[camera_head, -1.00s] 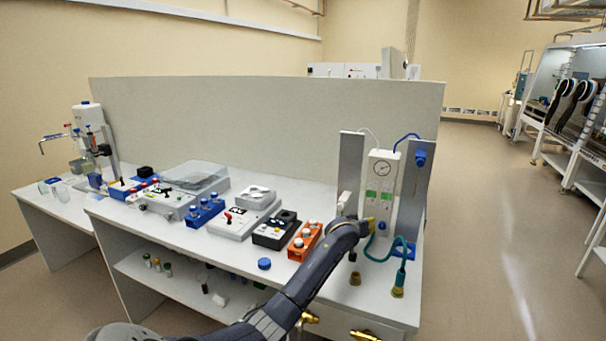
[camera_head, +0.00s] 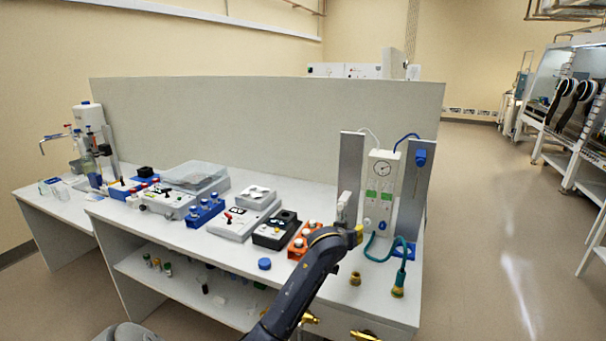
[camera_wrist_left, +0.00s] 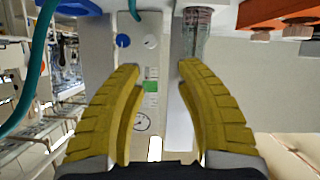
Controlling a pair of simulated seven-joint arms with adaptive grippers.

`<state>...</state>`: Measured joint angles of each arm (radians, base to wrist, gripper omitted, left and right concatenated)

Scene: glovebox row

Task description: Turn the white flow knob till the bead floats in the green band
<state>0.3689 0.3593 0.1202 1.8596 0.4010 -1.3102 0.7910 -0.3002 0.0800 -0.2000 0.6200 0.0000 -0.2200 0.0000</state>
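The white flow panel (camera_head: 381,178) stands upright at the right end of the bench, with a round gauge (camera_head: 382,169) and green bands (camera_head: 371,195). In the left wrist view the panel (camera_wrist_left: 146,62) appears upside down, with a white knob (camera_wrist_left: 151,41) beside a blue knob (camera_wrist_left: 123,40) and a green band (camera_wrist_left: 151,86). The bead is too small to make out. In the head view the left gripper (camera_head: 359,234) is at the panel's lower left. My right gripper is not in view.
A teal hose (camera_head: 372,250) loops in front of the panel to a brass fitting (camera_head: 398,285). An orange block with white knobs (camera_head: 298,246) is left of my gripper. A blue cap (camera_head: 264,264) and a brass piece (camera_head: 355,279) are on the bench front.

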